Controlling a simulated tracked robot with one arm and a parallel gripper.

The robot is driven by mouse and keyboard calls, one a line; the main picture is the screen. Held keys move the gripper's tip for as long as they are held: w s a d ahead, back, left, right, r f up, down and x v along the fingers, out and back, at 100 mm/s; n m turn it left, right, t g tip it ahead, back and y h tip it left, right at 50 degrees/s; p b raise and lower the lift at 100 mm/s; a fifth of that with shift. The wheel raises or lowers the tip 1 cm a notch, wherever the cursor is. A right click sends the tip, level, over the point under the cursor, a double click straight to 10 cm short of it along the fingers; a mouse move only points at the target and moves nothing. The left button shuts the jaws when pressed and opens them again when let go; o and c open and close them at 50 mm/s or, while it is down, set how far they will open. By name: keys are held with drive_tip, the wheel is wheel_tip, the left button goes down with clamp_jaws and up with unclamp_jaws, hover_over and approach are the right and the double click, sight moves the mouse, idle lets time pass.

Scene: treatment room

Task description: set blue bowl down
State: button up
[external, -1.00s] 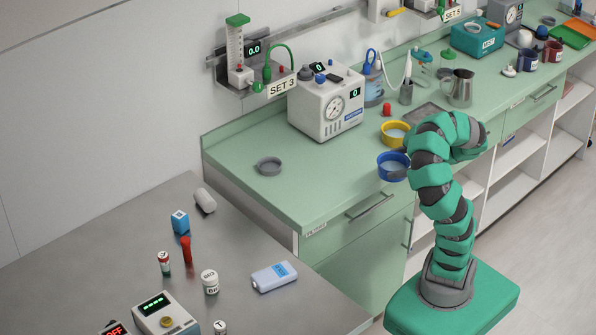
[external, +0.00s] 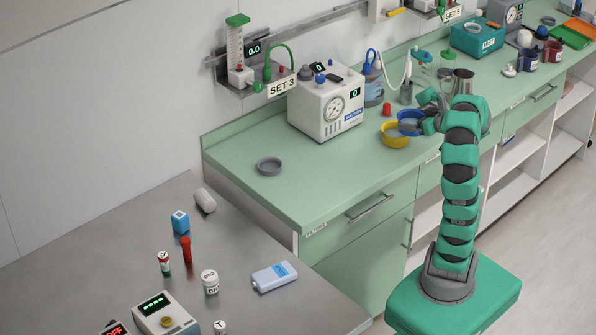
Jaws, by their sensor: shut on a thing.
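The blue bowl (external: 407,116) is upright at the right part of the green counter, just behind and to the right of the yellow bowl (external: 393,140). The two bowls overlap in the picture; I cannot tell whether they touch. My gripper (external: 424,119) is shut on the right side of the blue bowl. The gripper and wrist hide part of that rim. I cannot tell whether the bowl's base rests on the counter or hangs a little above it.
A red cap-like piece (external: 386,109), a grey cup (external: 406,93) and a metal jug (external: 461,86) stand close by. The white device with a dial (external: 327,105) is to the left. The counter (external: 325,175) is clear in front of it, except for a small grey dish (external: 269,166).

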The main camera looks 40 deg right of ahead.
drive_tip(key=w+d+r+m+g+h+p, duration=0.1)
drive_tip(key=w+d+r+m+g+h, duration=0.1)
drive_tip(key=d+r+m+h, duration=0.4)
drive_tip(key=w+d+r+m+g+h+p, duration=0.1)
drive_tip(key=w+d+r+m+h, duration=0.15)
drive_tip(key=d+r, duration=0.65)
drive_tip(key=w+a+n+t+y, duration=0.1)
drive_tip(key=w+a, duration=0.4)
drive_tip(key=a, duration=0.8)
drive_tip(key=w+a+n+t+y, duration=0.1)
drive_tip(key=w+a+n+y, duration=0.3)
drive_tip(key=a, duration=1)
drive_tip(key=w+a+n+t+y, duration=0.1)
drive_tip(key=w+a+n+y, duration=0.2)
drive_tip(key=a, duration=1)
drive_tip(key=w, duration=0.2)
drive_tip(key=shift+w+a+r, duration=0.25)
drive_tip(key=shift+w, duration=0.1)
drive_tip(key=shift+w+p, duration=0.1)
drive_tip(key=shift+p, duration=0.4)
